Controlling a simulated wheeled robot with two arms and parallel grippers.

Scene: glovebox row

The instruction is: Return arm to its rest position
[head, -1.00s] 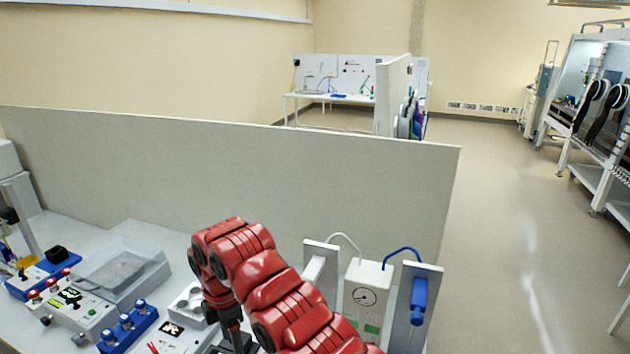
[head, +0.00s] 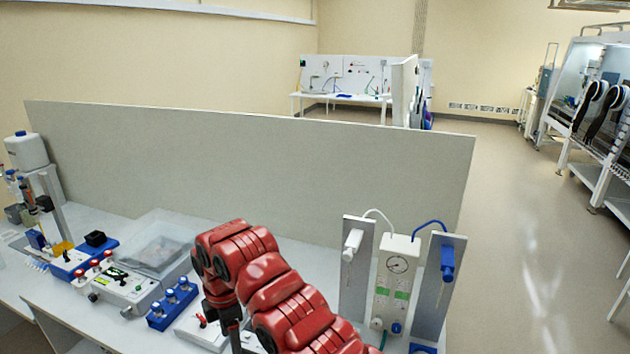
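My red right arm reaches in from the bottom of the head view and bends over the white bench (head: 110,215). Its dark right gripper (head: 232,335) points down at the bench front, beside a white device with a red part (head: 203,320). The fingertips are cut off or hidden at the picture's lower edge, so I cannot tell whether it is open or holds anything. My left gripper is not in view.
A grey partition (head: 250,170) stands behind the bench. A gauge box (head: 395,285) between two panels with white and blue handpieces is right of my arm. A clear-lidded tray (head: 155,250) and a blue vial rack (head: 172,305) are left. Open floor (head: 520,240) lies right.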

